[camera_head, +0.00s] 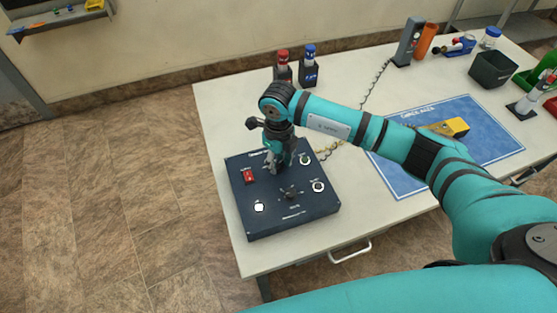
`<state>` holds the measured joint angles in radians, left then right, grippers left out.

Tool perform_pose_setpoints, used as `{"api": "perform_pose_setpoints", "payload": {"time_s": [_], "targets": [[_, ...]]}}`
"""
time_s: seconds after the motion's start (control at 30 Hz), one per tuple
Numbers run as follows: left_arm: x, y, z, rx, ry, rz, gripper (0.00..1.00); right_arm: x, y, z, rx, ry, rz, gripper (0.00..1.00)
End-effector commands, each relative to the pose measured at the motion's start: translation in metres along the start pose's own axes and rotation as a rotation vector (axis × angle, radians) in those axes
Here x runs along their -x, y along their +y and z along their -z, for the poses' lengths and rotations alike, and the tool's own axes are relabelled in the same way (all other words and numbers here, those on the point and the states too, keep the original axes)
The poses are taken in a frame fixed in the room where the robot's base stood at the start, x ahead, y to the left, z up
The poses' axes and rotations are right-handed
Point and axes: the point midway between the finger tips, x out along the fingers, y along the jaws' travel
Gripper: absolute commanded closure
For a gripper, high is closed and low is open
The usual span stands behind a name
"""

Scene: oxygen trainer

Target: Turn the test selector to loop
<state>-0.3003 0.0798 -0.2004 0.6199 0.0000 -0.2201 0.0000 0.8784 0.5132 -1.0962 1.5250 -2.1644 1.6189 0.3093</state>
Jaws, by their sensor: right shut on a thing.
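The dark blue trainer panel (268,228) lies on the near left part of the table. My right gripper (280,167) points down onto its upper middle and is shut on a control there, which looks to be the test selector. The fingers hide that knob, so its pointer and setting cannot be seen. The panel's small lettering is too small to read. A black star-shaped knob (290,192) sits on the panel just below the gripper, apart from it. My left gripper is not in view.
The panel also bears a red switch (249,176), a white button (259,207) and round fittings (318,186). Two bottles (309,70) stand behind. A blue mat (400,186) with a yellow device (455,127) lies to the right, under my arm.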

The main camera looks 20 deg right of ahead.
Motion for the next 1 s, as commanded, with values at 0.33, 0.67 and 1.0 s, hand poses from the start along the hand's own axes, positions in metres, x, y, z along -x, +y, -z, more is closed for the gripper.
{"api": "perform_pose_setpoints", "payload": {"time_s": [0.33,0.67,1.0], "targets": [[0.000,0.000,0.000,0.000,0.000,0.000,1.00,0.001,-0.001,0.000,-0.001,-0.001,0.001,0.44],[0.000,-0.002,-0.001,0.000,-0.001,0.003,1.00,0.017,-0.001,-0.001,0.000,-0.003,0.001,0.44],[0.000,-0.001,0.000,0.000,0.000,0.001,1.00,0.088,-0.001,-0.001,0.000,-0.005,0.003,0.44]]}}
